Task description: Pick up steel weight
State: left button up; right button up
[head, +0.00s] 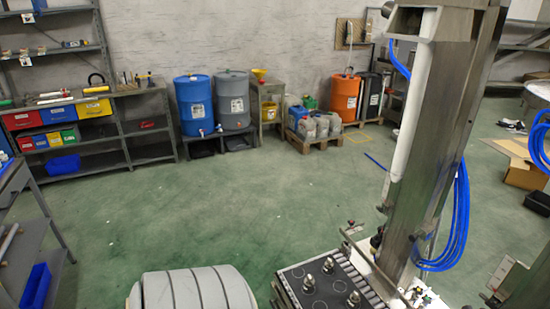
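Several small steel weights with knobs stand upright on a black panel (305,302) at the bottom of the head view, right of the middle. One steel weight (329,265) is at the back of the panel, one steel weight (308,281) is nearer the left, and one steel weight (354,298) is nearer the front right. The panel has dark round marks and a row of light slots along its right side. The bottom edge of the picture cuts it off. Neither of my grippers shows.
A tall steel column (435,140) with blue hoses (456,225) rises right of the panel. A pale ribbed rounded body (195,292) fills the bottom left; I cannot tell whether it is mine. Drums and shelves line the wall. The green floor (220,210) between is clear.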

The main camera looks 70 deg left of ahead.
aim_at(308, 283)
jog(key=u, duration=1.8)
